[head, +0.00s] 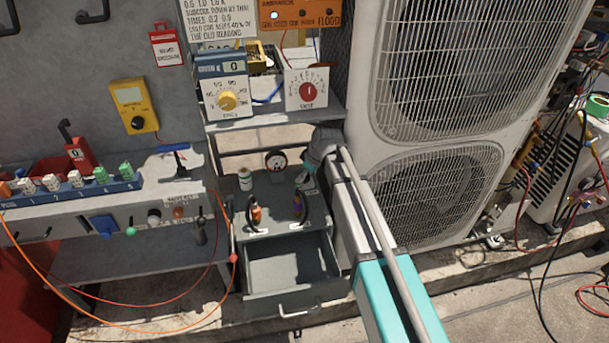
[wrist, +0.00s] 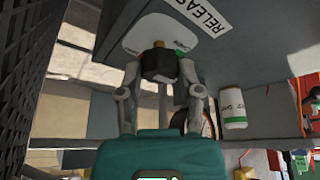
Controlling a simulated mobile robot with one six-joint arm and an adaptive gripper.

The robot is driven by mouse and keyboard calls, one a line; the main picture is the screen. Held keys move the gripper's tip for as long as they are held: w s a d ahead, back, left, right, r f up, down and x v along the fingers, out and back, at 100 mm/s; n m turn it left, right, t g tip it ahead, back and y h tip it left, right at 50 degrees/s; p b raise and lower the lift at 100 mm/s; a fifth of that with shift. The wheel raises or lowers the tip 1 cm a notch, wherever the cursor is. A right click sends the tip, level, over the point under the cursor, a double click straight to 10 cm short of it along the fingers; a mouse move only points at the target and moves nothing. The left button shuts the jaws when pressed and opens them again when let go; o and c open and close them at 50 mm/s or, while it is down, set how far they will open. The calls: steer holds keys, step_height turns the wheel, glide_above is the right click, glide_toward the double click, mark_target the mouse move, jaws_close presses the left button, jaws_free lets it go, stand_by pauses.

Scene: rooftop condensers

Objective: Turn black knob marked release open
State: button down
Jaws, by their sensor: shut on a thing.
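The black knob (wrist: 158,65) sits in front of a white plate with small print, at the top middle of the wrist view. A white label (wrist: 200,12) beside the plate reads "RELEAS", cut off by the frame edge. My gripper (wrist: 159,72) has one finger on each side of the knob and is shut on it. In the head view my gripper (head: 309,174) is at the top right of the grey cabinet (head: 262,190), at the end of my arm. My arm and gripper hide the knob there. I cannot tell the knob's turned angle.
An open drawer (head: 286,272) juts out below the cabinet top. A white can (head: 245,178) and a round gauge (head: 276,160) stand near my gripper. A large condenser (head: 440,190) stands close on the right. Cables loop on the left.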

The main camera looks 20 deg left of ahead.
steer(key=shift+s+a, duration=0.1)
steer(key=shift+s, duration=0.1)
steer(key=shift+c, duration=1.7)
jaws_free()
steer(key=shift+o, duration=0.4)
steer(key=shift+w, duration=0.1)
